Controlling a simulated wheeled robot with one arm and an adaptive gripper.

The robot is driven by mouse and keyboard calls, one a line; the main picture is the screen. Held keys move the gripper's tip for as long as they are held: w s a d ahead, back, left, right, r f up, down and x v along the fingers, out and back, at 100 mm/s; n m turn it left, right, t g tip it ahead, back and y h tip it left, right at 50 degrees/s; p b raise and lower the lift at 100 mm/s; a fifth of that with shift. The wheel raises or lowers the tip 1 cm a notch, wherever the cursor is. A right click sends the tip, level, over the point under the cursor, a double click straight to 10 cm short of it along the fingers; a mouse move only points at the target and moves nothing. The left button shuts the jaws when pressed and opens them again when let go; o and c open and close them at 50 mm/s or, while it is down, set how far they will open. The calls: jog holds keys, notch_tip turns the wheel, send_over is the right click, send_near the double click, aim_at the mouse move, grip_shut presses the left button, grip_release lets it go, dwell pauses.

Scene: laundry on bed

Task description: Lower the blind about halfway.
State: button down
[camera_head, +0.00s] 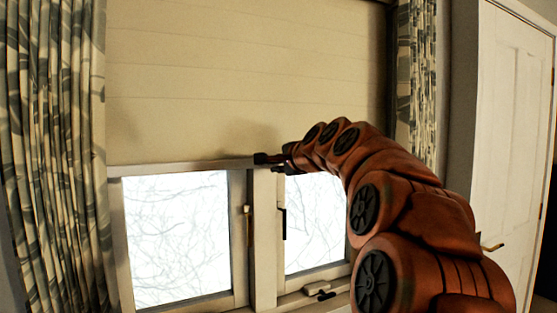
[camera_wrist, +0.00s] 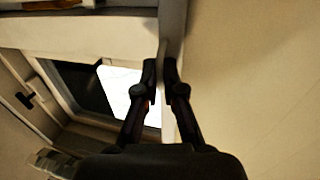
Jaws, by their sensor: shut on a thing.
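The cream blind (camera_head: 240,80) hangs flat over the upper part of the window, with faint horizontal creases. Its pale bottom bar (camera_head: 180,167) runs level above the two bright lower panes. My gripper (camera_head: 268,160) is at the bar's middle-right, in front of the window's central post. In the wrist view my gripper (camera_wrist: 162,72) has its two dark fingers closed on the bottom bar (camera_wrist: 172,28), one on each side. The blind's fabric (camera_wrist: 255,85) fills the right of that view. The blind's right end is partly hidden behind my arm in the head view.
Patterned curtains hang at the left (camera_head: 55,150) and right (camera_head: 416,80) of the window. A dark window handle (camera_head: 283,223) and a latch (camera_head: 317,288) sit on the frame below my gripper. A white door (camera_head: 510,130) stands at the far right.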

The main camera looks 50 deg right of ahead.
jog(key=shift+f, duration=0.1)
jog(key=c, duration=1.3)
grip_release()
jog(key=shift+s, duration=0.15)
jog(key=v, duration=1.1)
jog(key=shift+s+a, duration=0.1)
jog(key=shift+s, duration=0.25)
